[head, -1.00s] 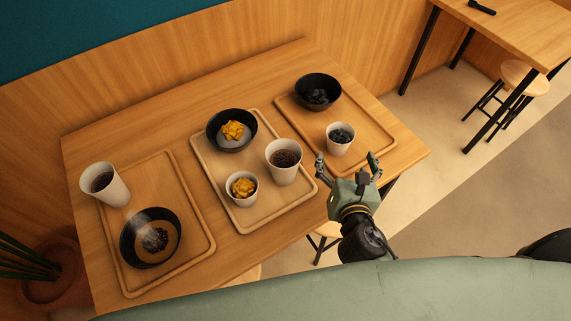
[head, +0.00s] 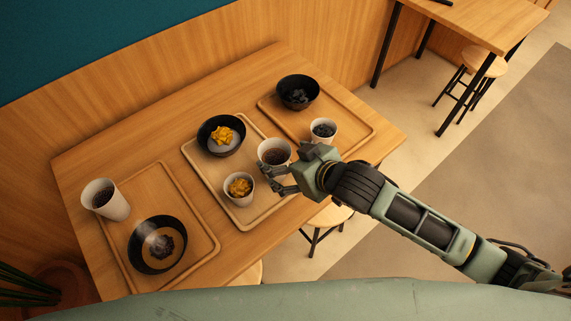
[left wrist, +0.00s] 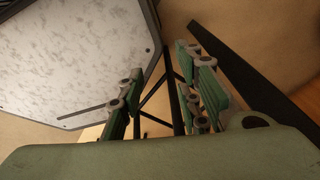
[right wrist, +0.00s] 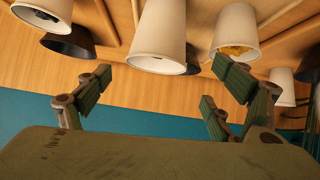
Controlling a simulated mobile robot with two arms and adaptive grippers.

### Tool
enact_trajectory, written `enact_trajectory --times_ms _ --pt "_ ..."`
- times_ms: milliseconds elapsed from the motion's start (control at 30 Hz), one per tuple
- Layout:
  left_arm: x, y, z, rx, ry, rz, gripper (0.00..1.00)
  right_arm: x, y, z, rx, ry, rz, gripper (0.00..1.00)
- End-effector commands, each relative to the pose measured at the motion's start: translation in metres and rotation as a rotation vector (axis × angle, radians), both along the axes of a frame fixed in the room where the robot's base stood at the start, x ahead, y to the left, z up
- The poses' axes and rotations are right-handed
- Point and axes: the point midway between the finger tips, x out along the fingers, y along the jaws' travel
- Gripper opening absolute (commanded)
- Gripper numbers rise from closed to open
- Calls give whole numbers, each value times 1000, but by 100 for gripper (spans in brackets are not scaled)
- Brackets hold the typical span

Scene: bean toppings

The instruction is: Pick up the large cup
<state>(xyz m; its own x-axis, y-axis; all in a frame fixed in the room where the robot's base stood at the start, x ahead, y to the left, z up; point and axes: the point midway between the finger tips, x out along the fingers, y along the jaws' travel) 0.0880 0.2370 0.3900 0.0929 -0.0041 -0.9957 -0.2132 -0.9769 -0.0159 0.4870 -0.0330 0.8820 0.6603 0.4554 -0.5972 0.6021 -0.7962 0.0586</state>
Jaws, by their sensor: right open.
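A large white cup with dark contents (head: 274,152) stands upright on the middle tray (head: 243,222). In the right wrist view it is the white cup in the upper middle (right wrist: 160,30). My right gripper (head: 270,178) is open and empty, with its fingers at the near right side of this cup, partly in front of it. In the right wrist view the cup lies beyond the gap between the fingertips (right wrist: 162,80); I cannot tell whether they touch it. My left gripper (left wrist: 158,95) is open and empty, away from the table. Another tall white cup (head: 108,203) stands at the left.
A small cup with yellow topping (head: 239,187) stands close to the right fingers. A black bowl (head: 221,135) sits behind. The right tray (head: 352,138) holds a small cup (head: 323,131) and a bowl (head: 298,92). Another bowl (head: 158,244) is at left.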

Motion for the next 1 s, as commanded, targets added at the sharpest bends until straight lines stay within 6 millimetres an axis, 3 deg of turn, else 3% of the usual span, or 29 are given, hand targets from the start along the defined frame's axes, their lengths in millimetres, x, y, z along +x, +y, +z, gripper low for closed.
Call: enact_trajectory --times_ms 167,700,1000 --pt "0 1 2 1 0 0 32 5 5 -4 41 44 -20 85" --pt "0 -1 10 -1 0 0 32 49 31 -43 40 43 -20 85" --pt "0 -2 10 -2 0 1 32 53 33 -48 40 41 -18 85"
